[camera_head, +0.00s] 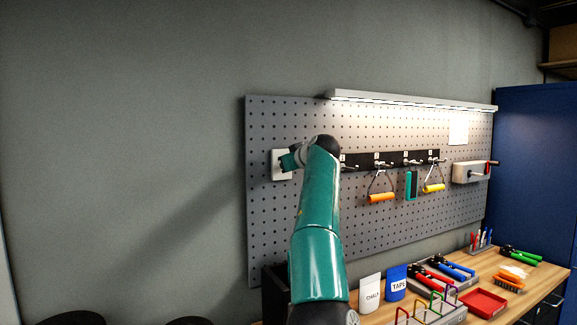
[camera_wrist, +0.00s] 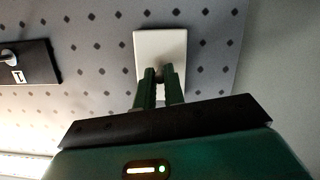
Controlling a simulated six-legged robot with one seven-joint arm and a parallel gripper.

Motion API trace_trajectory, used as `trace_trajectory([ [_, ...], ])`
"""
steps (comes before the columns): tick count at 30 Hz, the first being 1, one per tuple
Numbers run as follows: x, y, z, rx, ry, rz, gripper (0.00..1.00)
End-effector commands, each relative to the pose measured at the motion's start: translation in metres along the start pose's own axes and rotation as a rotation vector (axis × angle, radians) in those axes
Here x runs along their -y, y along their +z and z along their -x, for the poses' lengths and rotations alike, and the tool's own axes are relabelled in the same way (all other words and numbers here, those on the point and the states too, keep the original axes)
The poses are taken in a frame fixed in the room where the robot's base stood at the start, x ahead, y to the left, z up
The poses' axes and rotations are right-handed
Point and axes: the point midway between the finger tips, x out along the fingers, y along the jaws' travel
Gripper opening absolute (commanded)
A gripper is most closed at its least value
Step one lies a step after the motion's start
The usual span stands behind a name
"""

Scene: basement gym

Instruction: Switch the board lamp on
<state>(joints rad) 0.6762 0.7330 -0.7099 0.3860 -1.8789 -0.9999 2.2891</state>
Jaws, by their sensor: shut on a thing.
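The board lamp (camera_head: 410,102) is a long pale bar along the top edge of the grey pegboard (camera_head: 258,215). Its underside glows white and the board below it is brightly lit. A white switch plate (camera_head: 277,175) is on the board's left side; it also shows in the wrist view (camera_wrist: 160,43).
A black hook rail (camera_head: 362,160) with hanging orange, teal and yellow-handled tools is right of my arm. The wooden bench (camera_head: 388,312) below holds a white bag (camera_head: 370,293), a blue tape bag (camera_head: 397,283) and a red tray (camera_head: 484,303). The wall at left is bare.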

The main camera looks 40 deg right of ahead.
Motion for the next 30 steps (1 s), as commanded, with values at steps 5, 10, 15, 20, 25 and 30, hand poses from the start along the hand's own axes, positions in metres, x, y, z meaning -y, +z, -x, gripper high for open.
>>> trace_trajectory([
  [5,0.0005,-0.0019,0.0009,-0.001,0.000,0.000,0.00],
  [10,0.0006,-0.0021,0.0009,-0.002,0.000,0.000,0.00],
  [15,0.0006,-0.0022,0.0009,-0.002,0.000,0.000,0.24],
  [20,0.0004,-0.0014,0.0006,-0.001,0.000,0.000,0.33],
  [25,0.0003,-0.0011,0.0006,0.000,0.000,0.000,0.33],
  [30,0.0002,-0.0022,0.0056,0.000,0.000,0.000,0.33],
])
